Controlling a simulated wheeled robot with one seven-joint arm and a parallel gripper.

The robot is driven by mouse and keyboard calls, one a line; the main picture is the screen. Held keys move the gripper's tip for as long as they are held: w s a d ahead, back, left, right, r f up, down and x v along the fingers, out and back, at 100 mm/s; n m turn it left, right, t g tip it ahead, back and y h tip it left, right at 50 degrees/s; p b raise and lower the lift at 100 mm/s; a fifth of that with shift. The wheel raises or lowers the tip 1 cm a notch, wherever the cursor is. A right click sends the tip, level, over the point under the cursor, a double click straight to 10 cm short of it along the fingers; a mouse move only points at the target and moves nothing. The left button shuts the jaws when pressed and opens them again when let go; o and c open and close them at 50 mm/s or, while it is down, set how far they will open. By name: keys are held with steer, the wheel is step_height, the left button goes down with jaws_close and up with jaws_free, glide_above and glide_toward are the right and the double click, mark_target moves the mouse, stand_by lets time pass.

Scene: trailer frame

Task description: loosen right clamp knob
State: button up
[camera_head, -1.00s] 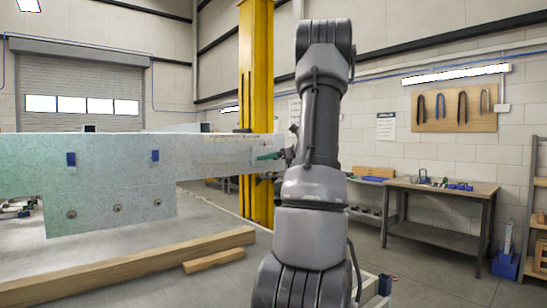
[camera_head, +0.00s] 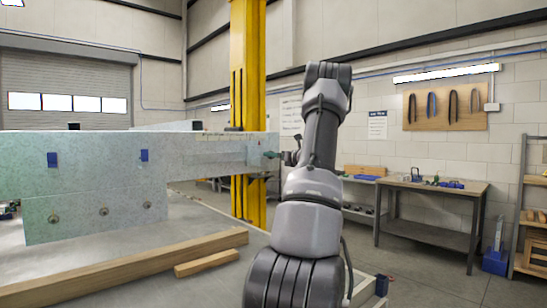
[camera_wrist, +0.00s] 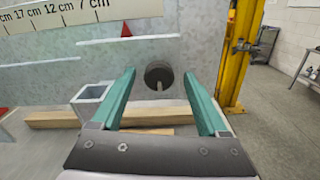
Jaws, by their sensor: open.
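A dark round knob (camera_wrist: 159,75) with a pale slot or stem below its middle stands on the grey speckled frame plate (camera_wrist: 185,40) in the wrist view. My gripper (camera_wrist: 158,73) has two green fingers spread wide, and the knob shows in the gap between the tips, with clear space on both sides. I cannot tell how far ahead of the tips it is. In the head view my gripper (camera_head: 272,154) is small, at the right end of the long grey trailer frame (camera_head: 100,175), partly hidden by my arm. The knob cannot be made out there.
Two wooden beams (camera_head: 150,262) lie below the frame. A yellow post (camera_head: 247,80) stands behind its right end. A square metal tube (camera_wrist: 91,101) and a ruler strip (camera_wrist: 60,12) are left of the knob. A workbench (camera_head: 430,187) stands at the right.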

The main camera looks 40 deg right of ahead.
steer(key=shift+w, duration=0.4)
jaws_close()
steer(key=n, duration=2.3)
steer(key=shift+a+f+n, duration=0.1)
steer(key=shift+f+n, duration=0.05)
steer(key=shift+n, duration=0.25)
stand_by(0.3)
